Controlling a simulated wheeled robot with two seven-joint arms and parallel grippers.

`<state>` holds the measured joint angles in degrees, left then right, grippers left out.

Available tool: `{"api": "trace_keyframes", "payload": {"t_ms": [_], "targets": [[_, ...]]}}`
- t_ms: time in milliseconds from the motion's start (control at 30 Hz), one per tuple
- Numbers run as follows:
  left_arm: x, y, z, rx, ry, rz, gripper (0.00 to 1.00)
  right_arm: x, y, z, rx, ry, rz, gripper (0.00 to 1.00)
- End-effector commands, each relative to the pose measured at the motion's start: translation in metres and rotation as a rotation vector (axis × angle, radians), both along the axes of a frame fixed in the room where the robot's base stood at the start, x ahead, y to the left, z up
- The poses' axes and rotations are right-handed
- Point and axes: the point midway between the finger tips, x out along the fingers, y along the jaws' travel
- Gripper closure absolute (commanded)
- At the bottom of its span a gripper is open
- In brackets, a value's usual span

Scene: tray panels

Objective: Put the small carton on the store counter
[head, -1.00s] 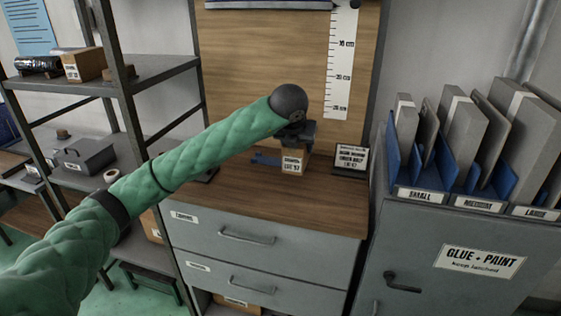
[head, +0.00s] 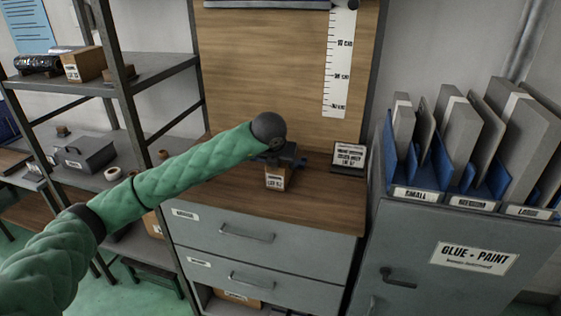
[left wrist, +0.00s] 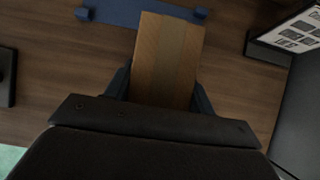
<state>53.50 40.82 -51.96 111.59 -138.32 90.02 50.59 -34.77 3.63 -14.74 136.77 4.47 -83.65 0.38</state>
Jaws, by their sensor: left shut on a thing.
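The small carton (head: 276,181) is a brown cardboard box with a white label, at the wooden store counter (head: 222,196). My left gripper (head: 280,160) points down from the arm and is shut on the carton. In the left wrist view the carton (left wrist: 168,62) sits between the two dark fingers (left wrist: 160,90), its tape strip facing the camera. Whether its underside touches the counter I cannot tell. My right gripper is not in view.
A framed sign (head: 349,157) stands at the counter's right rear. A blue piece (left wrist: 140,12) lies on the counter beyond the carton. A grey cabinet (head: 450,262) with blue panel racks is to the right, shelving (head: 155,72) to the left.

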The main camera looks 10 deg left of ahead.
Motion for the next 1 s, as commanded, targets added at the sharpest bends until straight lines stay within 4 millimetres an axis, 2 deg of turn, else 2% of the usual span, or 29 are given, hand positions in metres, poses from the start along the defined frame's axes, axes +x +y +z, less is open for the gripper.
{"api": "trace_keyframes", "payload": {"t_ms": [233, 267, 367, 767, 867, 1000], "targets": [[0.0, 0.0, -0.002, 0.0, 0.0, 0.0, 0.75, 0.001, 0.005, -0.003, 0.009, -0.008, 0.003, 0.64], [0.0, 0.0, -0.002, 0.0, 0.0, 0.0, 0.42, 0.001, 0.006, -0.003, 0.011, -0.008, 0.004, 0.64], [0.0, 0.0, -0.001, 0.0, 0.0, 0.0, 0.24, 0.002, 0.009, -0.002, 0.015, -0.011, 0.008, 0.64], [-0.001, 0.0, 0.002, 0.0, 0.0, 0.0, 0.24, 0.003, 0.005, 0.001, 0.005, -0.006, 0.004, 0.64], [-0.007, 0.0, 0.011, 0.0, -0.001, -0.001, 0.24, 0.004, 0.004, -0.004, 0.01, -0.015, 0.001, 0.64], [-0.021, 0.001, 0.032, 0.0, -0.003, -0.001, 0.24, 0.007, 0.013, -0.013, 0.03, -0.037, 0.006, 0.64]]}}
